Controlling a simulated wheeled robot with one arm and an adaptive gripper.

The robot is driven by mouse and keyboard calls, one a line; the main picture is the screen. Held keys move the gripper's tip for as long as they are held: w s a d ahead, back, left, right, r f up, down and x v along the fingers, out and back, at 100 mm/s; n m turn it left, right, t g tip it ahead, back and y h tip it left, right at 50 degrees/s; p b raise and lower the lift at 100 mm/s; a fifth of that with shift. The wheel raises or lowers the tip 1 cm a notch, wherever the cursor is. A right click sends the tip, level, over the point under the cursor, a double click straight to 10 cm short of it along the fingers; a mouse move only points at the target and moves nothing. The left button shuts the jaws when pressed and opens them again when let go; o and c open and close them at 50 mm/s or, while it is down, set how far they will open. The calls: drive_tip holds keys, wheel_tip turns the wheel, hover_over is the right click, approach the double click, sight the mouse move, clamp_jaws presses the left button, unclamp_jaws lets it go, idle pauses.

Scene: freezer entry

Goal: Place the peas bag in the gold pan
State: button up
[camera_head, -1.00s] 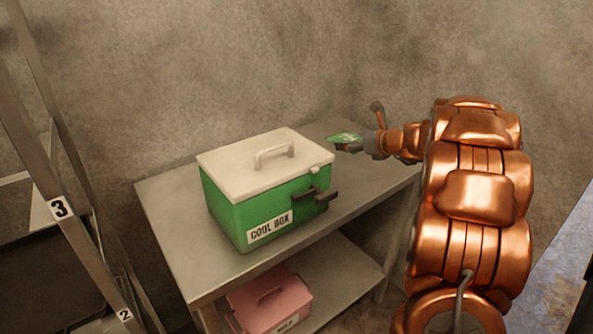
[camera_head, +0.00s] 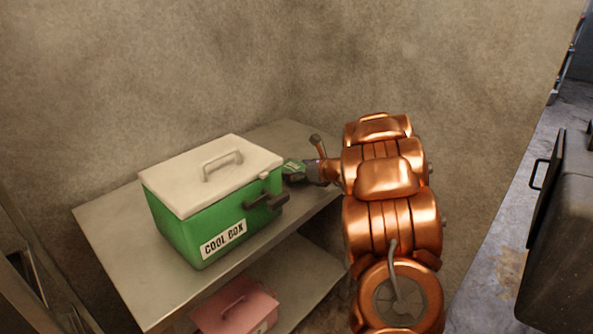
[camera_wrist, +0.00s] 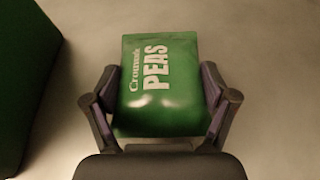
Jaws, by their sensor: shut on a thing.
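The green peas bag (camera_wrist: 158,85), printed "PEAS", sits between the two fingers of my gripper (camera_wrist: 160,110) in the wrist view. My gripper is shut on it. In the head view my gripper (camera_head: 307,172) holds the bag (camera_head: 294,170) close to the right side of the green cool box, at the back right of the upper shelf. The height of the bag above the shelf is hard to tell. No gold pan shows in either view.
The green cool box (camera_head: 200,225) with a white lid stands on the grey shelf unit (camera_head: 110,235). A pink box (camera_head: 235,305) sits on the lower shelf. A dark case (camera_head: 565,240) stands at the far right. Open floor (camera_head: 490,285) lies beside it.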

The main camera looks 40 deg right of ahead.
drive_tip(key=shift+f, duration=0.1)
drive_tip(key=o, duration=0.9)
drive_tip(key=shift+o, duration=1.2)
